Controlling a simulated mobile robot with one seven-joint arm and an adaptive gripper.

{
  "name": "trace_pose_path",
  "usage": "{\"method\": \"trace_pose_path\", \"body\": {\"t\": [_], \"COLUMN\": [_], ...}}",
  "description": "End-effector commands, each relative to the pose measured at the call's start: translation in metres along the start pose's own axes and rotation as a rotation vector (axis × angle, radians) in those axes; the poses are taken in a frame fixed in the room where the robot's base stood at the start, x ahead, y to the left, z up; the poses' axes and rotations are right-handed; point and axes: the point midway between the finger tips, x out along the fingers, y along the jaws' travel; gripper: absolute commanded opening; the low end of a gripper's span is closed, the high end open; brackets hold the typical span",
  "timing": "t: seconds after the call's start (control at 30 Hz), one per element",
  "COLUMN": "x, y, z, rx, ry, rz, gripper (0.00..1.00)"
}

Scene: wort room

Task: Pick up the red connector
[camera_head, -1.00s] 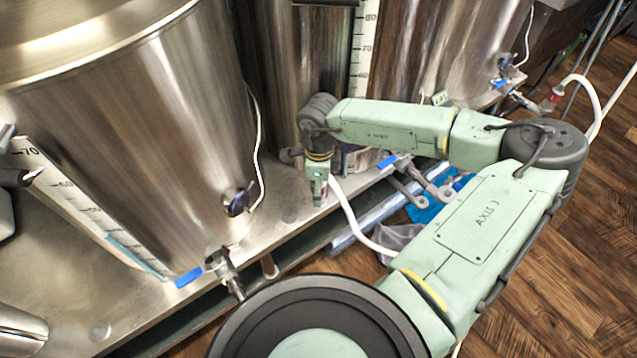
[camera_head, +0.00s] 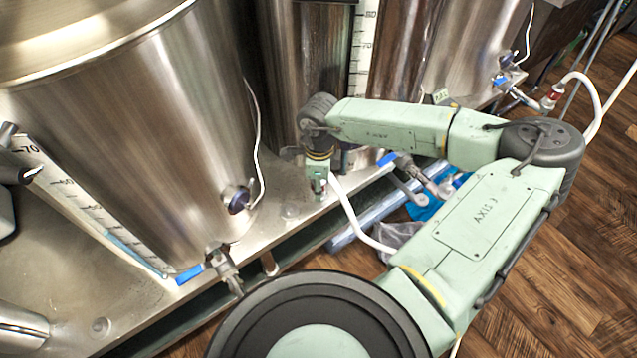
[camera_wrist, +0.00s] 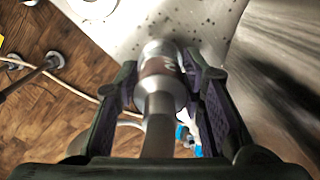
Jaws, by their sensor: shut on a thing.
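In the wrist view, a connector (camera_wrist: 158,68) with a dull red-brown band and pale metallic ends sits between the two dark fingers of my gripper (camera_wrist: 162,80). A grey hose or pipe (camera_wrist: 158,130) runs from it toward the camera. The fingers are shut on the connector from both sides. In the head view my gripper (camera_head: 319,190) points down near the front edge of the metal bench, beside a white hose (camera_head: 350,215). The held connector is mostly hidden there. Another red fitting (camera_head: 551,97) shows on a white hose at the far right.
A large steel tank (camera_head: 140,130) stands left of my gripper, with a blue-handled valve (camera_head: 222,268) low on it. More tanks (camera_head: 310,70) stand behind. Another blue-handled valve (camera_head: 400,162) is close on the right. The wooden floor (camera_head: 560,280) at right is open.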

Motion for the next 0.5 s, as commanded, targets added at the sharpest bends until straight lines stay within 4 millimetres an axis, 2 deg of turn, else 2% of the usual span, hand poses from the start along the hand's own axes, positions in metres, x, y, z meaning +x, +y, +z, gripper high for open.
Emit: {"method": "trace_pose_path", "body": {"t": [0.2,0.5], "x": [-0.0003,-0.0031], "y": [-0.0001,0.0020], "z": [0.0000,-0.0003], "rx": [0.000,0.000], "ry": [0.000,0.000], "rz": [0.000,-0.001], "gripper": [0.00,0.00]}}
